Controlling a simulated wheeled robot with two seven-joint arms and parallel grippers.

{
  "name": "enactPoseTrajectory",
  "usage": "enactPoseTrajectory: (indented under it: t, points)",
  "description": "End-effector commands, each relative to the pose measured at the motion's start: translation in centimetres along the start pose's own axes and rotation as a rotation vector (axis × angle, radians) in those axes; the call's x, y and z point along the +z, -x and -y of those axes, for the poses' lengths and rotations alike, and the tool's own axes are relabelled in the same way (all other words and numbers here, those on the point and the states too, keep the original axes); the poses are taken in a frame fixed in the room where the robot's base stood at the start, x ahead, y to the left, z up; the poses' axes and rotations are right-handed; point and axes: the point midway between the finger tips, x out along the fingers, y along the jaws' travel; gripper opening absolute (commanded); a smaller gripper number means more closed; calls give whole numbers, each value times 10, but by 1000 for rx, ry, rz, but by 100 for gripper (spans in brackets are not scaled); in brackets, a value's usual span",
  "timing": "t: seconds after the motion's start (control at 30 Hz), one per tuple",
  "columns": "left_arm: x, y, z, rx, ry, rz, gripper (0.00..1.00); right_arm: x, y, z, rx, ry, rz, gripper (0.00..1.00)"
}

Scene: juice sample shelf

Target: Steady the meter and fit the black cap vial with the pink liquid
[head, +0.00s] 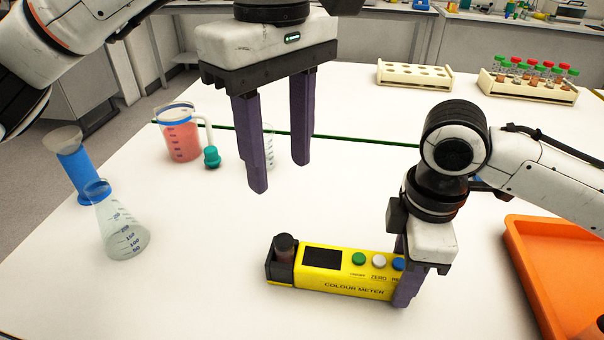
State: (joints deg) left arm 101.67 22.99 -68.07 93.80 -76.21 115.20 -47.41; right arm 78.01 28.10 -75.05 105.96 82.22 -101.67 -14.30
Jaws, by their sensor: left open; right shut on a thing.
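The yellow colour meter (325,285) lies on the white table, with a dark screen and green, white and blue buttons on top. My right gripper (406,285) is shut on the meter's right end. A dark-capped cylinder (286,247) stands upright at the meter's black left end. It may be the black cap vial seated in the meter; no pink liquid shows there. My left gripper (281,178) is open and empty, pointing down, above and behind the meter's left end, apart from it.
A conical flask (122,235), a blue cylinder (75,172), a beaker of red liquid (180,138) and a green-topped bottle (211,157) stand at left. An empty rack (412,77) and a rack of capped vials (528,93) are at the back. An orange tray (530,262) lies at right.

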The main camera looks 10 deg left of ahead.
Motion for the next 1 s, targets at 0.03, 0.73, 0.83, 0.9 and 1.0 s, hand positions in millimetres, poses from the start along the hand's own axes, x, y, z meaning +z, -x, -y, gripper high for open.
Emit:
enactPoseTrajectory:
  t: [0.03,0.73,0.83,0.9,1.0]
  points:
    - [0,0,0,0,0,0,44,0,0,0,1,0,0,12]
    - [0,0,0,0,1,0,44,0,0,0,0,0,0,67]
    - [0,0,0,0,1,0,44,0,1,0,0,0,0,67]
    - [0,0,0,0,1,0,44,0,3,0,1,0,-1,67]
    - [0,0,0,0,1,0,44,0,14,-1,3,0,-1,67]
